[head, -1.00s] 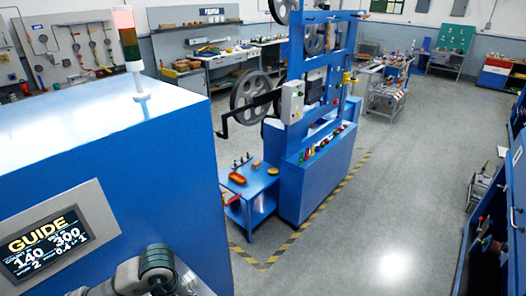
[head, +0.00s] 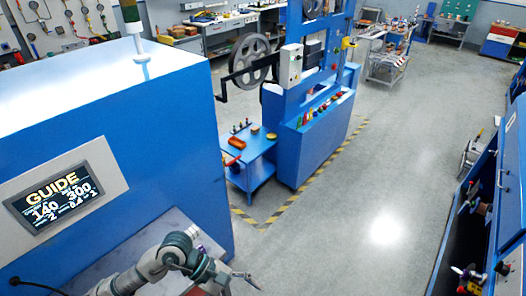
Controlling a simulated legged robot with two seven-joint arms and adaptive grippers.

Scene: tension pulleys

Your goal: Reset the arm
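My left arm comes in at the bottom left of the head view, its grey and dark-banded links reaching right past the corner of a blue cabinet. A thin grey end, apparently my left gripper (head: 246,278), shows at the bottom; I cannot tell whether it is open or shut. My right gripper is out of view. A black cranked bar (head: 240,79) sticks out to the left from the blue pulley frame (head: 293,100), across a grey spoked pulley (head: 249,59). Which arm the task means is not clear from the view.
The blue cabinet (head: 190,110) with a GUIDE screen (head: 55,198) fills the left. A small blue table (head: 257,150) with parts stands beside the pulley frame. Yellow-black floor tape (head: 283,212) edges this station. Grey floor (head: 385,190) is free to the right, before blue machines (head: 510,190).

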